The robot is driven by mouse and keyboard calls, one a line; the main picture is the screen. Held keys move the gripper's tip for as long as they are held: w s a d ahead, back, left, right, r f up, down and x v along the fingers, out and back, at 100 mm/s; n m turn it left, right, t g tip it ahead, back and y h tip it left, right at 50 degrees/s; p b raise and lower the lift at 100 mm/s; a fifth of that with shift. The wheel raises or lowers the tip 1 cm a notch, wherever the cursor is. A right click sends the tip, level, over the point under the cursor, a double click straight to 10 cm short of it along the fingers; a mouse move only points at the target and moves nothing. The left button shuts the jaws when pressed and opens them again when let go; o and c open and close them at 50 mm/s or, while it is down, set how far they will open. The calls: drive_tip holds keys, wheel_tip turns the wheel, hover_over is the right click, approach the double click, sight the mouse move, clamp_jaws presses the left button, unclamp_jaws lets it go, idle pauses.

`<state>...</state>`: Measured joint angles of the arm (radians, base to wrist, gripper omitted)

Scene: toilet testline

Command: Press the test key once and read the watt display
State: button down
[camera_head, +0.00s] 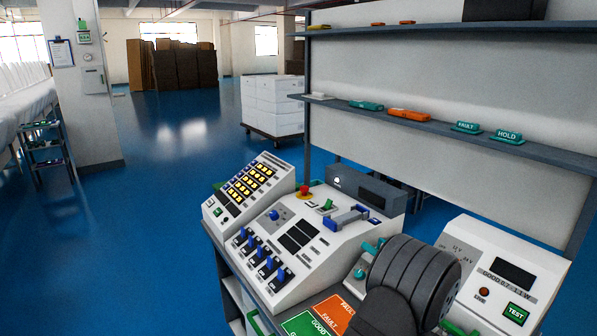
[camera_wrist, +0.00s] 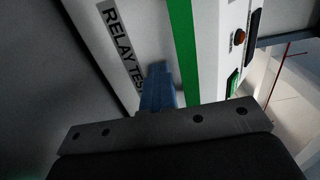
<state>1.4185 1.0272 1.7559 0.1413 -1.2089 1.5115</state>
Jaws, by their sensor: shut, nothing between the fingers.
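The green TEST key (camera_head: 516,314) is on the sloped front of a white tester at the lower right. The tester's display (camera_head: 513,271) looks dark, with no figures I can make out. A printed strip starting GOOD runs below it, partly unreadable. In the wrist view, my gripper (camera_wrist: 157,78) has its blue fingers shut and empty, in front of a white face labelled RELAY TES, cut off by the gripper. A green key (camera_wrist: 233,82) is to the right of the fingers, apart from them. In the head view my dark arm hides the gripper.
A small orange-red lamp (camera_head: 484,291) is left of the TEST key. Left of my arm stand a console with blue switches (camera_head: 267,268) and a keypad unit (camera_head: 247,190). Orange and green FAULT and GOOD plates (camera_head: 331,313) lie in front. A shelf (camera_head: 440,128) runs above.

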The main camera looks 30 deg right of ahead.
drive_tip(key=shift+w+r+n+t, duration=0.3)
drive_tip(key=shift+w+r, duration=0.05)
drive_tip(key=shift+w, duration=0.35)
drive_tip(key=shift+s, duration=0.1)
drive_tip(key=shift+s+a, duration=0.15)
drive_tip(key=shift+s, duration=0.1)
drive_tip(key=s+a+n, duration=0.2)
drive_tip(key=s+a+r+n+y, duration=0.1)
drive_tip(key=s+a+n, duration=0.1)
drive_tip(key=n, duration=0.1)
drive_tip(key=shift+s+a+n, duration=0.3)
drive_tip(key=s+a+r+n+y, duration=0.1)
drive_tip(key=s+a+r+n, duration=0.35)
drive_tip(key=a+n, duration=0.3)
drive_tip(key=d+r+n+g+h, duration=0.1)
drive_tip(key=d+r+n+h, duration=0.1)
drive_tip(key=r, duration=0.6)
drive_tip(key=shift+s+d+r+n, duration=0.2)
drive_tip(key=shift+d+r+n, duration=0.15)
drive_tip(key=shift+d+n, duration=0.45)
drive_tip(key=shift+a, duration=0.1)
